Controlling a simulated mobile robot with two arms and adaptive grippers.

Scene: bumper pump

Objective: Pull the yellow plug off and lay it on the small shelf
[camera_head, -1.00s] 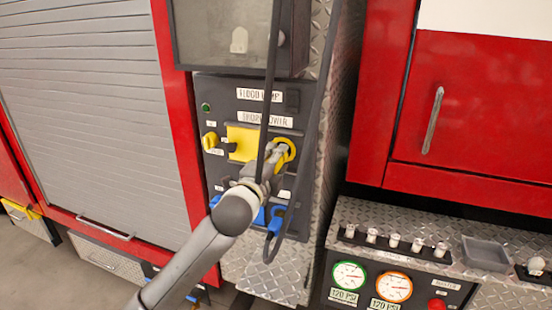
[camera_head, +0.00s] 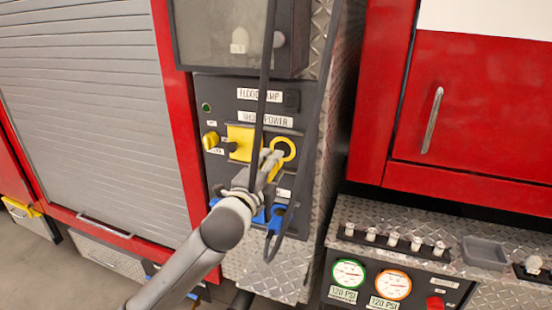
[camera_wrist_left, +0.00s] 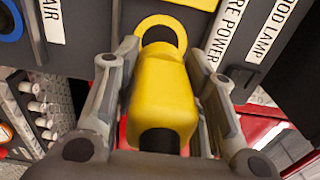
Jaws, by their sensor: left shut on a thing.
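My left gripper (camera_head: 270,163) is shut on the yellow plug (camera_wrist_left: 162,95), in front of the dark power panel. In the left wrist view the plug lies between both fingers, its black end toward the camera. In the head view only a small yellow part of the plug (camera_head: 273,173) shows beside the fingers. The yellow ring socket (camera_head: 291,149) is just behind, its dark opening visible; it also shows in the left wrist view (camera_wrist_left: 146,24). The plug appears apart from it. No part is clearly the small shelf; a small grey tray (camera_head: 485,252) sits on the ledge at right. My right gripper is not in view.
Dark cables hang in front of the panel, close to my left gripper. A blue connector (camera_head: 277,217) sits below. A yellow knob (camera_head: 211,140) is at left. The metal ledge (camera_head: 380,216) at right carries several small knobs above gauges. A red cabinet (camera_head: 475,110) stands above it.

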